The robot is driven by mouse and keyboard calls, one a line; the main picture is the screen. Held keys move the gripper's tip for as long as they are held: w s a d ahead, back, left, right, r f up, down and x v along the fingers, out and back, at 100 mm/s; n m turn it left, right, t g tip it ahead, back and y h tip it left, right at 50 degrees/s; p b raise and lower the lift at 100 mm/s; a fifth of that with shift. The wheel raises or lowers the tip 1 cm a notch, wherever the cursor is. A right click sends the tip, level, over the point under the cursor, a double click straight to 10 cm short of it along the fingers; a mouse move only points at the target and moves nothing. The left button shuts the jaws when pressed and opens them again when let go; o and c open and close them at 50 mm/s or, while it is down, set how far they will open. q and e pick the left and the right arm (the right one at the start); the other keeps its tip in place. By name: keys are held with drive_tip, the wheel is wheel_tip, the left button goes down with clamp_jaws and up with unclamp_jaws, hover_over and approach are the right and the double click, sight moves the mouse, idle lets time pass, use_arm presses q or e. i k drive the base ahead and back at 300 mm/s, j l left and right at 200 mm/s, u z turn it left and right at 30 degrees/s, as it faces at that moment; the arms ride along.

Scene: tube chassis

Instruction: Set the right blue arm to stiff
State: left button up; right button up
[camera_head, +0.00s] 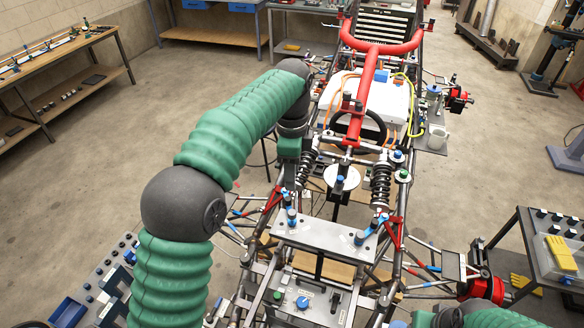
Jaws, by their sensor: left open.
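The right blue arm (366,233) is a small blue lever at the right end of the grey plate (320,238) across the chassis. It leans up and to the right. A second blue arm (292,218) stands more upright near the plate's left end. My left gripper (286,182) is open and points down beyond the plate's left part, beside the left spring, apart from the right blue arm. Its fingers are small and partly lost among the tubes. My right arm shows only at the bottom right corner, and its gripper is out of view.
Coil-over springs (381,186) stand on both sides beyond the plate. A panel with a blue knob (303,302) is below the plate. A cart (548,250) with yellow gloves stands at right.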

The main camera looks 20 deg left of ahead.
sight(287, 200)
drive_tip(key=k, duration=1)
